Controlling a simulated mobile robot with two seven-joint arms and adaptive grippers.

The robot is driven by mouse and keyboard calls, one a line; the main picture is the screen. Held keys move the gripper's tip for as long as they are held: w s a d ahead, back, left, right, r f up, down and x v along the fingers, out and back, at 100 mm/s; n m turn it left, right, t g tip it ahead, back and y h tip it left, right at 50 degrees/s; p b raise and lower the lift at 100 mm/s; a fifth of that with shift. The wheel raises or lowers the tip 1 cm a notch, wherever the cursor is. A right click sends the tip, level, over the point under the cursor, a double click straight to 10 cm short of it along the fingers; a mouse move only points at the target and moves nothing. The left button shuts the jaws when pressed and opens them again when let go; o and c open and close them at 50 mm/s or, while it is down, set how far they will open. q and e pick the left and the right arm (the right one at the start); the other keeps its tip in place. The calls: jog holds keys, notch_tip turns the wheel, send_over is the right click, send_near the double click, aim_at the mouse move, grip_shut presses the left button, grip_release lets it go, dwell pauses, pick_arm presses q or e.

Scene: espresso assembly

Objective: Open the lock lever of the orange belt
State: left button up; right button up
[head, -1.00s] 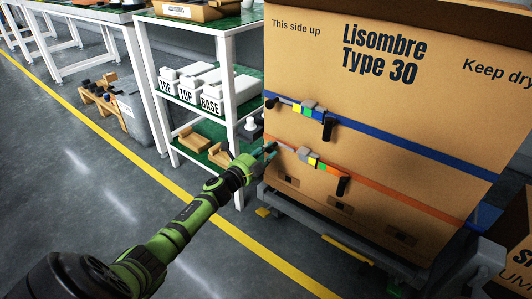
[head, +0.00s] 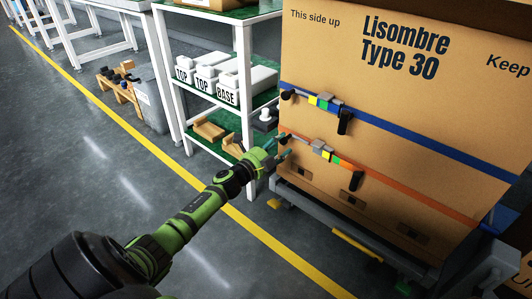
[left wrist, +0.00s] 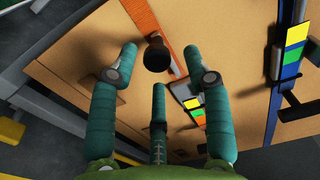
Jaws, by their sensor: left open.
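The orange belt (head: 400,188) runs across the front of the large cardboard box, below a blue belt. Its buckle (head: 322,149) has yellow and green patches, and a black lever handle (head: 354,179) hangs to its right. My left gripper (head: 282,151) is at the box's left edge, close to the left end of the orange belt. In the left wrist view, my left gripper's (left wrist: 160,62) teal fingers are spread and empty. A black knob (left wrist: 157,53) on the orange belt (left wrist: 154,22) shows between the fingertips. The buckle (left wrist: 192,106) is partly hidden behind the fingers.
The box (head: 420,110) stands on a grey cart (head: 330,212). The blue belt (head: 430,140) has its own buckle and black handle (head: 344,121). A white shelf rack (head: 245,70) with TOP and BASE parts stands close to the box's left. The floor (head: 110,170) in front is clear.

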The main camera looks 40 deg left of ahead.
pick_arm(q)
jog(key=s, duration=1)
jog(key=shift+s, duration=0.25)
jog(key=shift+a, duration=0.1)
